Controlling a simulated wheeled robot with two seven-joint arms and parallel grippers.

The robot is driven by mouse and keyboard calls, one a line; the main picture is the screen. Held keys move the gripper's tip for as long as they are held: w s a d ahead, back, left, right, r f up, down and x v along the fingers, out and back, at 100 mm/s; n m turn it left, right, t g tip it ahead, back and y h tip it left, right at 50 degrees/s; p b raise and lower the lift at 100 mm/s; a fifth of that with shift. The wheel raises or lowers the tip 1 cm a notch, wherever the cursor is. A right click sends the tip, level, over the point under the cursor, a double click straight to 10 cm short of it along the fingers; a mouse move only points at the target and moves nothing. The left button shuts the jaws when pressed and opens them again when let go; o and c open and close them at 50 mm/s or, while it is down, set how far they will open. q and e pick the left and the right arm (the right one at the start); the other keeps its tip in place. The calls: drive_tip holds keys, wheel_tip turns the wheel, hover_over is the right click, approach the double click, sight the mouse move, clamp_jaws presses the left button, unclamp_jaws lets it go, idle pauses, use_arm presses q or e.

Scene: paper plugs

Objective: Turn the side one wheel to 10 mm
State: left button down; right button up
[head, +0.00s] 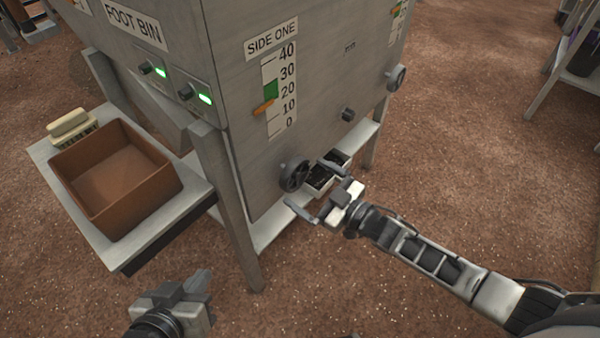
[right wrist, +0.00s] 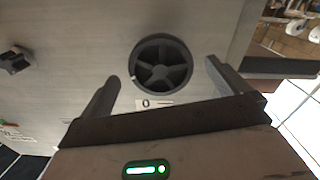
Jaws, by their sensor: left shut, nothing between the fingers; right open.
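The side one wheel (head: 294,176) is a dark spoked handwheel low on the grey machine's side panel. It also shows in the right wrist view (right wrist: 160,63), a little beyond and between the fingertips. The side one scale (head: 280,95) runs from 0 to 40; its orange pointer (head: 263,108) stands between 10 and 20, below a green band. My right gripper (head: 316,188) is open and empty, facing the wheel, with its fingers apart from the rim. My left gripper (head: 203,282) is shut and empty at the lower left, away from the machine.
A brown bin (head: 115,172) and a pale brush-like block (head: 72,127) sit on a shelf at the left. A small dark knob (head: 348,114) and another handwheel (head: 396,78) are further along the panel.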

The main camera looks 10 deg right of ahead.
drive_tip(key=shift+s+d, duration=0.4)
drive_tip(key=shift+s, duration=0.1)
